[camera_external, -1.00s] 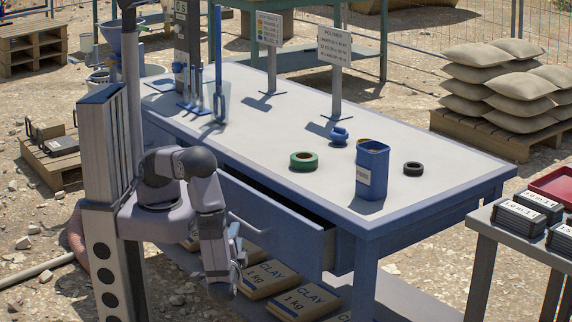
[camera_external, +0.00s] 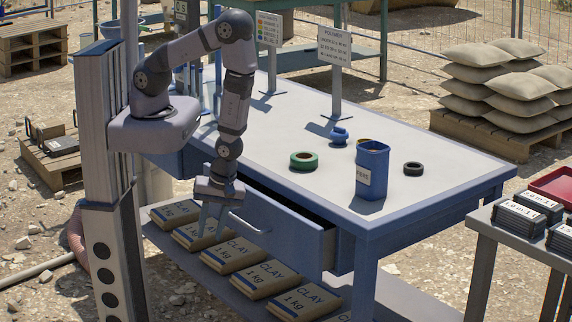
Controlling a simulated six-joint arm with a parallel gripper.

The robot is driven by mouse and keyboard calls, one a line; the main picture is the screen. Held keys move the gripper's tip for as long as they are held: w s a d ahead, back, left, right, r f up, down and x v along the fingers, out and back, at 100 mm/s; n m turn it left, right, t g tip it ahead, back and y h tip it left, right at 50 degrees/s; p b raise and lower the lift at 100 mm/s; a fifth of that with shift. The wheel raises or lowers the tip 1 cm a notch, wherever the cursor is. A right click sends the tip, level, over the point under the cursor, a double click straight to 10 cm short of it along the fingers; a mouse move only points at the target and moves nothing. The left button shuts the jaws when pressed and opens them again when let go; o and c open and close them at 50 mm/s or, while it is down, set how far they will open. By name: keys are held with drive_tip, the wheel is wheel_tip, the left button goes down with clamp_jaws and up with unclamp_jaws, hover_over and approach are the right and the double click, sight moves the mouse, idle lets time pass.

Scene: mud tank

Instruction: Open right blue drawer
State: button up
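The right blue drawer (camera_external: 290,235) is under the blue table with the pale top. It stands partly pulled out, with a dark gap showing behind its front panel. Its light bar handle (camera_external: 247,222) is on the front. My gripper (camera_external: 208,222) points down in front of the table, just left of the handle and apart from it in the picture. The fingers are small and partly seen against the clay bags, so I cannot tell whether they are open or shut. Nothing shows in the gripper.
Clay bags (camera_external: 270,279) lie on the lower shelf below the drawer. On the tabletop (camera_external: 270,130) stand a blue container (camera_external: 371,170), a green tape roll (camera_external: 304,161), a black ring (camera_external: 413,168) and a sign (camera_external: 334,60). A side table (camera_external: 490,235) is at the right.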

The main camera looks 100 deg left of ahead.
sight(244, 222)
drive_tip(key=w+a+r+n+t+p, duration=0.4)
drive_tip(key=w+a+r+n+p, duration=0.1)
drive_tip(key=r, duration=0.3)
drive_tip(key=shift+w+a+r+n+y, duration=0.3)
drive_tip(key=shift+w+a+r+n, duration=0.15)
drive_tip(key=shift+w, duration=0.3)
drive_tip(key=shift+f+p, duration=0.15)
drive_tip(key=shift+p, duration=0.15)
drive_tip(key=shift+w+a+f+p, duration=0.15)
drive_tip(key=shift+f+p, duration=0.05)
drive_tip(key=shift+f, duration=0.95)
drive_tip(key=shift+w+a+f+p, duration=0.1)
drive_tip(key=shift+w+f+p, duration=0.1)
drive_tip(key=shift+f, duration=0.95)
drive_tip(key=shift+w+a+f+p, duration=0.15)
drive_tip(key=shift+f, duration=1)
clamp_jaws()
